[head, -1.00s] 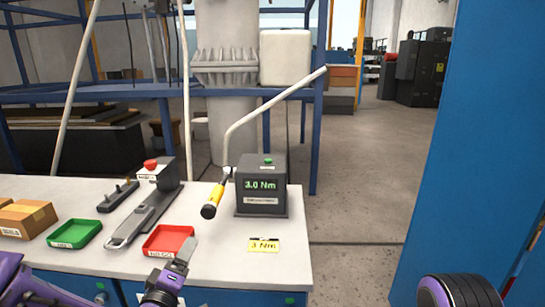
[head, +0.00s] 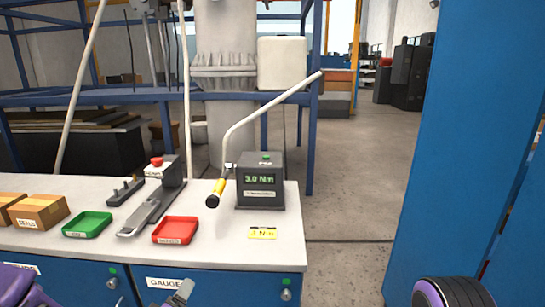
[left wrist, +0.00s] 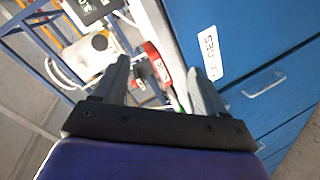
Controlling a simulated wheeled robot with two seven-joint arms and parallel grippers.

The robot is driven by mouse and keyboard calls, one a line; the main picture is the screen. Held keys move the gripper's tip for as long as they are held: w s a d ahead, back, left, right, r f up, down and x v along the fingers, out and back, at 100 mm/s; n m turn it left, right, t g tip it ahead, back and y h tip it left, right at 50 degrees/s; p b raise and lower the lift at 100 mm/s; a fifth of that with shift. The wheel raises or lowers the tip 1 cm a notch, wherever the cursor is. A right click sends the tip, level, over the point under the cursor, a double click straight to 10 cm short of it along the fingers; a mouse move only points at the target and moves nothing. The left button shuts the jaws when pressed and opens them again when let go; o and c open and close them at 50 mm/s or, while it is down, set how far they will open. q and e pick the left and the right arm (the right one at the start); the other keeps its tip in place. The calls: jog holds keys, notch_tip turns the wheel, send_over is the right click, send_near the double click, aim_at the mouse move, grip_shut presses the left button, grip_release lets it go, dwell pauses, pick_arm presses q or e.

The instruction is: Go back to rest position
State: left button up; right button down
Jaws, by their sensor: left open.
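My left gripper (head: 178,295) is at the bottom edge of the head view, in front of the workbench's drawer fronts and below the bench top. In the left wrist view its two fingers (left wrist: 160,85) are spread apart with nothing held between them. Part of my purple left arm shows at the bottom left of the head view. A purple and black part of my own body shows at the bottom right. My right gripper cannot be made out.
The white workbench (head: 70,245) carries a red tray (head: 175,231), a green tray (head: 87,225), cardboard boxes (head: 40,210), a clamp-like fixture (head: 152,208) and a torque display (head: 260,184) reading 3.0 Nm. A blue panel (head: 462,140) stands right; floor between is clear.

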pick_arm(q)
jog(key=s+a+f+m+g+y, duration=0.1)
jog(key=s+a+f+g, duration=0.15)
jog(key=s+f, duration=0.55)
jog(key=s+a+f+m+g+y, duration=0.15)
jog(key=s+f+g, duration=0.25)
jog(key=s+f, duration=0.45)
jog(key=s+a+f+m+g, duration=0.1)
jog(key=s+a+f+g, duration=0.1)
jog(key=s+f, duration=0.2)
jog(key=s+a+f+g+y, duration=0.1)
jog(key=s+f+g, duration=0.2)
jog(key=s, duration=0.8)
notch_tip(320, 180, down, 2)
jog(key=shift+s+a+f+m, duration=0.1)
jog(key=shift+s+a+m, duration=0.05)
jog(key=shift+a+m, duration=0.2)
